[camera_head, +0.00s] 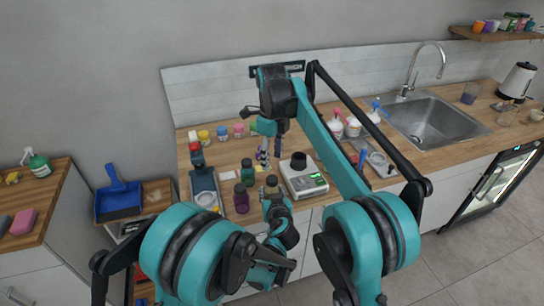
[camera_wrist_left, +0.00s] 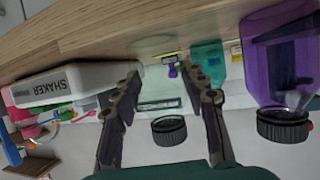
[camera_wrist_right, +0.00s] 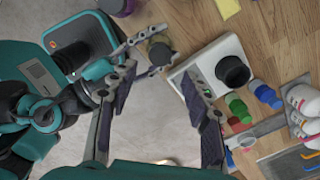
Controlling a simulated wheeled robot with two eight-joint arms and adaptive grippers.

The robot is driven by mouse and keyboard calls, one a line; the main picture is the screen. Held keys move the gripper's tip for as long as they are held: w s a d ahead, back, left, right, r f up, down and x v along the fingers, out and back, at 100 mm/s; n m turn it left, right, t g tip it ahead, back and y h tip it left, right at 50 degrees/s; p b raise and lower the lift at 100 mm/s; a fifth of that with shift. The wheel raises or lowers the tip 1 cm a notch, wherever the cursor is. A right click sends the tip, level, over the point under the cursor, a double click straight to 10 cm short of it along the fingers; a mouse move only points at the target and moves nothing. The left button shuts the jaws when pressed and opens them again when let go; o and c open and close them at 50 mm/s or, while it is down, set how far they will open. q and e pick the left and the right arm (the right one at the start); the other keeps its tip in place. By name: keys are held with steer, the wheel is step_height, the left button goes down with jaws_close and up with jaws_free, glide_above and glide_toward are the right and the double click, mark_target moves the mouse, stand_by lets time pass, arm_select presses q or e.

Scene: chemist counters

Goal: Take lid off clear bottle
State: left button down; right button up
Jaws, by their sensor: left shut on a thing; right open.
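The clear bottle (camera_wrist_left: 160,88) with its black lid (camera_wrist_left: 168,130) stands between the fingers of my left gripper (camera_wrist_left: 164,80), which is shut on its body. The lid sits on the bottle. In the head view my left gripper (camera_head: 271,192) is at the counter's front edge with the bottle (camera_head: 271,182). The right wrist view shows the dark lid (camera_wrist_right: 160,53) from above, just ahead of my right gripper's (camera_wrist_right: 160,72) spread fingers. My right gripper (camera_head: 269,155) is open and empty, above and behind the bottle in the head view.
The white shaker (camera_head: 303,180) with a black cup stands close on the right of the bottle. A purple bottle (camera_head: 241,198) and a green bottle (camera_head: 247,172) stand on its left. Small jars line the counter's back. Spray bottles (camera_head: 353,127) and a sink (camera_head: 435,122) are farther right.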

mark_target(272, 179)
steer(key=m, duration=0.3)
steer(key=shift+f, duration=0.2)
steer(key=shift+m, duration=0.3)
step_height(272, 179, down, 8)
steer(key=shift+r, duration=0.2)
jaws_close()
